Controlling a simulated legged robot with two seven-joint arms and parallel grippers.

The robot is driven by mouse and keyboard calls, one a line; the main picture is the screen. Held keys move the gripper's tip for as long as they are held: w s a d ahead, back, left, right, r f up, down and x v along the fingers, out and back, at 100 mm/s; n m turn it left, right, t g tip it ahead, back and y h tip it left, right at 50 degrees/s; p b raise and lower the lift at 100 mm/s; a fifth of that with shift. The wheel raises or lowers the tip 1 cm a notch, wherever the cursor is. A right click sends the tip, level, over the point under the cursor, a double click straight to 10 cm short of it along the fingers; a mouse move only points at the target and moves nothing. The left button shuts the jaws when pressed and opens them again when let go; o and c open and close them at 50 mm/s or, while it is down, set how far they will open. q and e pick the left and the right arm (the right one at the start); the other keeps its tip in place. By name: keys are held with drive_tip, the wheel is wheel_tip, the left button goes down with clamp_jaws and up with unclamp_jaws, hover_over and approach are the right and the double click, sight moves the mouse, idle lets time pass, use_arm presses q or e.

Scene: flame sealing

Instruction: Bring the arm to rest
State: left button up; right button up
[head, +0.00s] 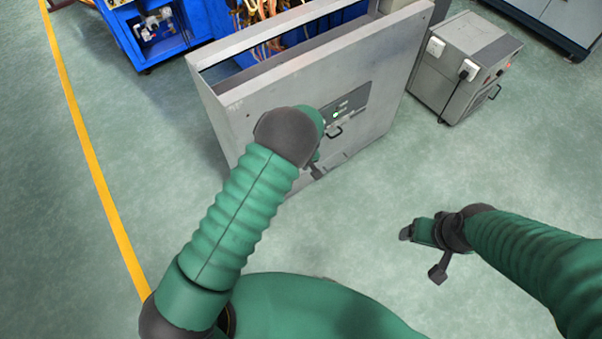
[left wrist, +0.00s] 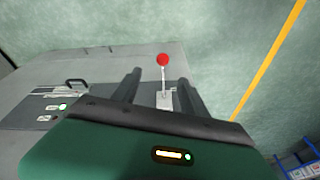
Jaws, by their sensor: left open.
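My left gripper (left wrist: 161,75) is open, its two dark fingers apart in the left wrist view. A lever with a red ball knob (left wrist: 163,60) and a pale rod shows between the fingers, and neither finger visibly touches it. The lever stands on a grey cabinet (head: 290,95), which also fills the left of the left wrist view (left wrist: 100,65). In the head view my left arm reaches to the cabinet's front and its wrist hides the lever and most of the gripper. My right gripper (head: 422,253) is open and empty above the floor on the right.
The cabinet has a dark panel (head: 352,103) with a green light and a handle (head: 334,132). A grey box unit (head: 462,68) stands right of it, and blue equipment (head: 150,35) behind left. A yellow line (head: 90,160) runs along the clear green floor.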

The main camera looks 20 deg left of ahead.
use_arm(q)
drive_tip(key=s+a+r+m+h+p, duration=0.1)
drive_tip(key=s+r+m+p, duration=0.3)
drive_tip(key=r, duration=0.6)
drive_tip(key=s+a+r+n+h+p, duration=0.15)
drive_tip(key=s+r, duration=0.35)
drive_tip(key=r, duration=0.5)
drive_tip(key=s+a+r+m+p, duration=0.1)
drive_tip(key=s+r+m+p, duration=0.2)
drive_tip(key=s+r, duration=0.5)
drive_tip(key=s+m, duration=0.1)
drive_tip(key=s, duration=0.3)
drive_tip(key=shift+s+r+m+t, duration=0.15)
drive_tip(key=shift+r+m+t, duration=0.1)
drive_tip(key=shift+m+t, duration=0.15)
use_arm(e)
wheel_tip(320, 180, up, 9)
drive_tip(key=a, duration=0.1)
drive_tip(key=shift+r, duration=0.15)
use_arm(q)
drive_tip(key=shift+d, duration=0.2)
use_arm(e)
drive_tip(key=shift+s+d, duration=0.1)
drive_tip(key=shift+d, duration=0.1)
